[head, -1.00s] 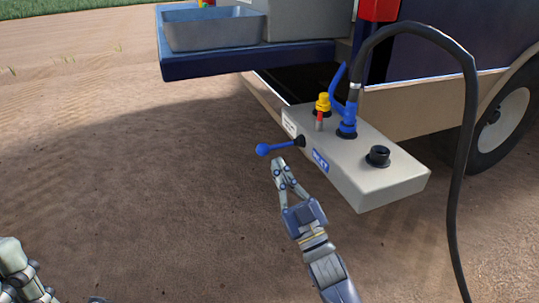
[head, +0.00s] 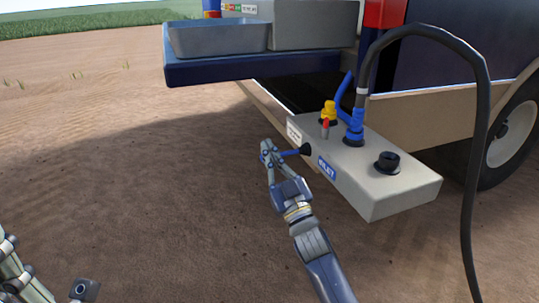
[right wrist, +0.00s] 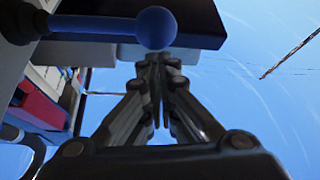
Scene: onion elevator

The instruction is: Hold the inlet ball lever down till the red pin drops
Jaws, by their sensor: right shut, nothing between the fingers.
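The inlet ball lever (head: 290,153) sticks out to the left from the grey control box (head: 400,190), beside the blue INLET label (head: 326,168). My right gripper (head: 267,150) is shut and empty, and overlaps the lever's ball end in the head view. In the right wrist view the blue ball (right wrist: 156,28) is just beyond the shut fingertips (right wrist: 156,62); I cannot tell whether they touch. The red pin (head: 325,124) stands up on the box in front of a yellow knob (head: 328,110). My left gripper (head: 15,270) is partly in view at the lower left; its jaws are unclear.
A blue valve (head: 354,122) joins a black hose (head: 480,100) that loops down on the right. A black knob (head: 388,162) sits on the box. A grey tray (head: 218,40) is on a blue ledge above. Open dirt ground lies to the left.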

